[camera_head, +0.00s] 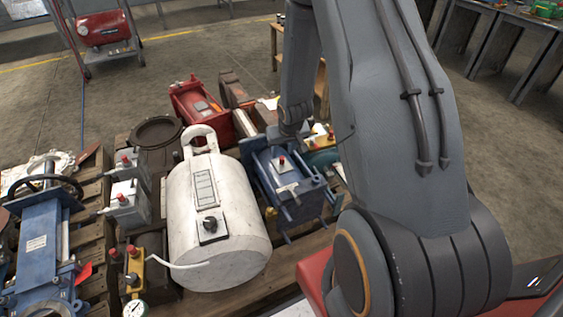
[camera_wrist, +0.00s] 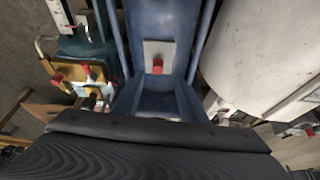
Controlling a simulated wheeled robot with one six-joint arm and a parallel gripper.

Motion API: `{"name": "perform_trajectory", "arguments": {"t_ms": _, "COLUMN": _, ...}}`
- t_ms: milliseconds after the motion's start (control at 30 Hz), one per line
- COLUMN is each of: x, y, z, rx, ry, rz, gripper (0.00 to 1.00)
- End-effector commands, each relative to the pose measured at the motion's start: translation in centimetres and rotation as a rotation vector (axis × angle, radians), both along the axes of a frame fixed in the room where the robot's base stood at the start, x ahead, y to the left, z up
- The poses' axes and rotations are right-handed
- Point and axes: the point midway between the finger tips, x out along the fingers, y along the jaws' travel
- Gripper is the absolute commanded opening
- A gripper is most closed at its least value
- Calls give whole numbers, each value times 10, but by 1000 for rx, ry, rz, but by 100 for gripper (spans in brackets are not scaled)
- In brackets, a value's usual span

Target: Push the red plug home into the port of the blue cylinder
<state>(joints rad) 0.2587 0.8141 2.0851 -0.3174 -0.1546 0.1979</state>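A blue cylinder (camera_head: 299,196) lies among the parts on the pallet, right of the white tank. A red plug (camera_head: 282,160) stands up from its top; I cannot tell how deep it sits. In the wrist view the blue cylinder (camera_wrist: 152,101) fills the middle, and the red plug (camera_wrist: 157,69) stands on a pale plate (camera_wrist: 159,50) there. My gripper (camera_head: 287,136) is just above the far end of the blue cylinder, close to the plug and seemingly apart from it. Its dark body crosses the bottom of the wrist view; no fingertips show, so its opening is unclear.
The white tank (camera_head: 218,225) lies close on the left. Red machinery (camera_head: 203,108) stands behind. A yellow fitting with red caps (camera_wrist: 80,73) is beside the cylinder in the wrist view. Another blue cylinder (camera_head: 38,243) lies far left. Open floor is beyond the pallet.

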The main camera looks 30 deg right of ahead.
Motion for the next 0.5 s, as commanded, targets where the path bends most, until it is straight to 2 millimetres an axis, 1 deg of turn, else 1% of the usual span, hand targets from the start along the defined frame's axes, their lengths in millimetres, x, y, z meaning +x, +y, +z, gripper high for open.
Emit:
{"name": "perform_trajectory", "arguments": {"t_ms": 300, "x": 1, "y": -1, "z": -2, "rx": 0, "ry": 0, "rz": 0, "gripper": 39}}
{"name": "perform_trajectory", "arguments": {"t_ms": 367, "x": 2, "y": -1, "z": -6, "rx": 0, "ry": 0, "rz": -1, "gripper": 39}}
{"name": "perform_trajectory", "arguments": {"t_ms": 500, "x": 5, "y": -5, "z": -23, "rx": 0, "ry": 1, "rz": 0, "gripper": 39}}
